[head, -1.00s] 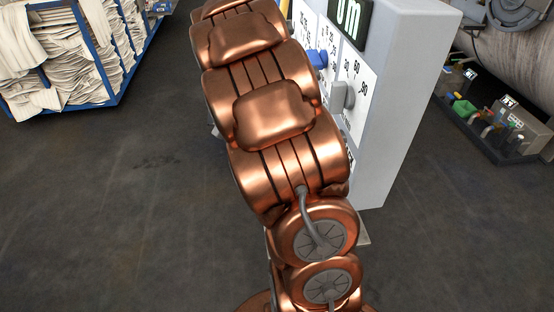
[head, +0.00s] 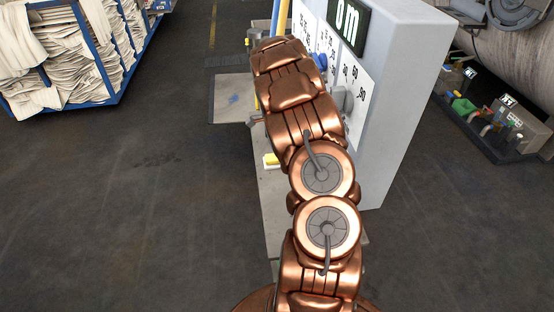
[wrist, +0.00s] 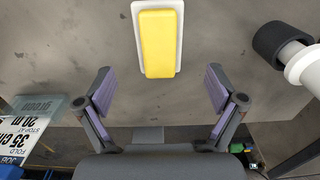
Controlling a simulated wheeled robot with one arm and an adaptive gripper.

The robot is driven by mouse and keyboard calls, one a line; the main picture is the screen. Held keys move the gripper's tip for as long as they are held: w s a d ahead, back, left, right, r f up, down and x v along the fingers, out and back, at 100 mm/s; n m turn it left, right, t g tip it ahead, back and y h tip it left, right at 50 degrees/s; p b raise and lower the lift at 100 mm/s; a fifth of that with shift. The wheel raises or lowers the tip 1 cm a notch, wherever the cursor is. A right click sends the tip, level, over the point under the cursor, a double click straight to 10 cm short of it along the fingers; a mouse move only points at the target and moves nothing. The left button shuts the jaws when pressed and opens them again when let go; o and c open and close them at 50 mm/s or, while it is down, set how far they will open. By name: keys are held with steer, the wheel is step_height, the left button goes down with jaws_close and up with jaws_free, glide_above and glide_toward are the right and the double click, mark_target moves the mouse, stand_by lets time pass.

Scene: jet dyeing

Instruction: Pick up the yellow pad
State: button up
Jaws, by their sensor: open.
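The yellow pad (wrist: 157,43) lies in a white tray (wrist: 180,18) on a grey surface (wrist: 225,45), at the top middle of the wrist view. In the head view a small part of the yellow pad (head: 271,159) shows just left of my arm. My gripper (wrist: 160,92) is open and empty, its two purple-lined fingers spread wide. In the wrist view the pad lies beyond the fingertips, roughly centred between them. My gripper is hidden behind my arm in the head view.
A grey cabinet (head: 395,110) with dials and a display stands right of my arm. A cart of folded cloth (head: 65,60) stands at the far left; the floor between is clear.

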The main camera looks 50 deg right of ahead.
steer(key=shift+w+a+f+p, duration=0.15)
steer(key=shift+f+p, duration=0.6)
steer(key=shift+f, duration=0.7)
steer(key=shift+a+f+p, duration=0.15)
steer(key=shift+f+p, duration=0.55)
steer(key=shift+f, duration=0.7)
steer(key=c, duration=1.2)
steer(key=shift+c, duration=0.2)
steer(key=shift+r, duration=0.2)
step_height(320, 180, up, 8)
steer(key=b, duration=0.3)
steer(key=shift+w+r+b, duration=0.1)
steer(key=shift+r+b, duration=0.15)
steer(key=shift+b, duration=0.1)
steer(key=shift+r, duration=0.6)
